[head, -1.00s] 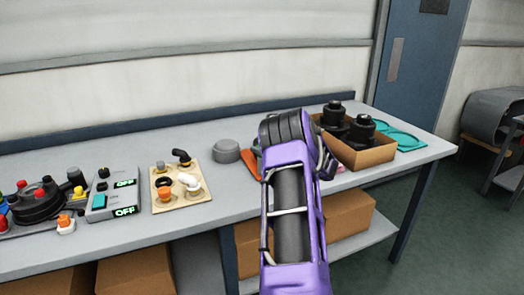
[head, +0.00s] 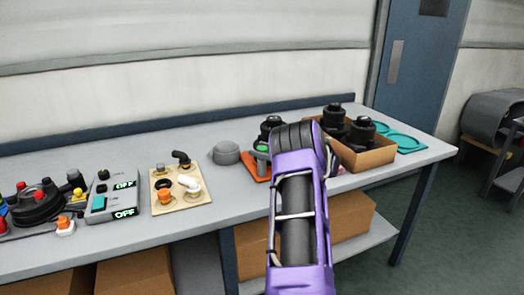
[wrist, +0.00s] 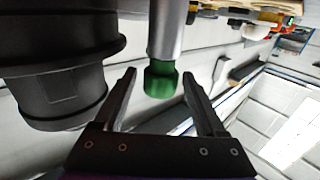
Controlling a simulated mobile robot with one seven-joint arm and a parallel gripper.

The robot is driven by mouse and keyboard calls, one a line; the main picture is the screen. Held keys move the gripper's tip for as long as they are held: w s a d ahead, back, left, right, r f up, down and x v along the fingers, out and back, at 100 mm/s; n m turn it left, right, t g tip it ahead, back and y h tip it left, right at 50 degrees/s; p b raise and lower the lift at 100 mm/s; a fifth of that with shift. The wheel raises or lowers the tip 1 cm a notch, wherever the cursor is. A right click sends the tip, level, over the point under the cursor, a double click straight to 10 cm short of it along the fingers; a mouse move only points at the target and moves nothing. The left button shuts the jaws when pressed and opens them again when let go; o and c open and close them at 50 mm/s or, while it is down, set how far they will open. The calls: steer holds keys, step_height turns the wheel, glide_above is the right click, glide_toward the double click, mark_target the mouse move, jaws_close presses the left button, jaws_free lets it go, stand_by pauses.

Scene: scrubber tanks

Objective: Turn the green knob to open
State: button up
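The green knob (wrist: 160,80) sits on the end of a grey metal cylinder (wrist: 165,30) in the wrist view. In the head view the knob (head: 261,146) shows just left of my purple arm, above an orange-red base (head: 253,166) on the bench. My gripper (wrist: 159,75) is open, with its two dark fingers on either side of the knob in the wrist view. Gaps show between the fingers and the knob; I cannot tell the depth between them. In the head view my arm hides the gripper.
A large black cylindrical part (wrist: 60,70) is close beside the left finger in the wrist view. On the bench (head: 215,220) stand a grey round lid (head: 225,153), a beige board with fittings (head: 181,200), a grey switch box (head: 112,203) and a cardboard box of black parts (head: 372,158).

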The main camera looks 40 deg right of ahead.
steer(key=v, duration=1.7)
steer(key=shift+s+d+p, duration=0.15)
steer(key=shift+s+p, duration=0.05)
steer(key=shift+p, duration=0.2)
